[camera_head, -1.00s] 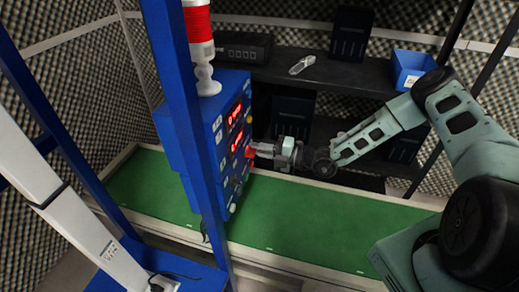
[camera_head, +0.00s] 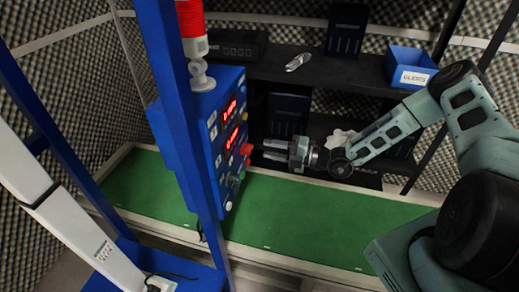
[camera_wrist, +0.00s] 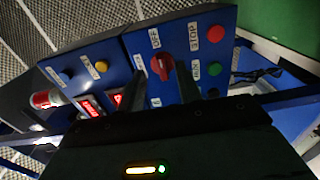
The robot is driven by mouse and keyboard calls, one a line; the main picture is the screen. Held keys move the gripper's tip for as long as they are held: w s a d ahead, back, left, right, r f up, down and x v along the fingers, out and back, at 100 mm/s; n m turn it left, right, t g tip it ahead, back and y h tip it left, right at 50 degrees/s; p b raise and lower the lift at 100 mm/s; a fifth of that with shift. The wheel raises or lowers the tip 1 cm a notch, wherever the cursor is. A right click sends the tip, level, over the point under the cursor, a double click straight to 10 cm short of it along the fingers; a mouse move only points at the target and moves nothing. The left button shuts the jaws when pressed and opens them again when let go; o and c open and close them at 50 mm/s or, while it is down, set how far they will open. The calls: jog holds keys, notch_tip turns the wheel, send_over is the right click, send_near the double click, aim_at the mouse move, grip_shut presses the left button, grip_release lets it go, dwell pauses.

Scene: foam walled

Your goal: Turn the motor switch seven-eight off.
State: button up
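The blue control panel (camera_head: 222,130) stands at the left of centre in the head view. In the wrist view, a red rotary switch (camera_wrist: 161,67) sits on the panel (camera_wrist: 135,43) below a label reading OFF. Which position its handle points to is hard to tell. It shows in the head view as a red knob (camera_head: 246,149). My gripper (camera_head: 265,150) is just right of this knob, its two fingers apart and empty, facing the panel with a small gap. In the wrist view, its dark fingers (camera_wrist: 162,80) lie either side of the switch.
A red button (camera_wrist: 215,33) by a STOP label and a green button (camera_wrist: 214,68) are close to the switch. A blue frame post (camera_head: 182,130) stands before the panel; a dark shelf (camera_head: 320,75) stands behind.

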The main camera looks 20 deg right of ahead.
jog(key=b+v, duration=0.2)
jog(key=v, duration=1)
jog(key=s+a+r+n+g+h, duration=0.3)
jog(key=s+a+r+n+g, duration=0.25)
jog(key=a+n+g, duration=0.55)
jog(key=s+a+r+n+g+h, duration=0.2)
jog(key=s+a+r+n+g, duration=0.35)
jog(key=n, duration=1.05)
jog(key=s+a+r+n+t+h, duration=0.2)
jog(key=s+n, duration=0.5)
jog(key=n, duration=0.5)
jog(key=s+a+r+n+t+h, duration=0.2)
jog(key=s+r+n+t+h, duration=0.2)
jog(key=n, duration=0.8)
notch_tip(320, 180, up, 2)
jog(key=s+h, duration=0.3)
jog(key=shift+a, duration=0.4)
jog(key=shift+a, duration=0.1)
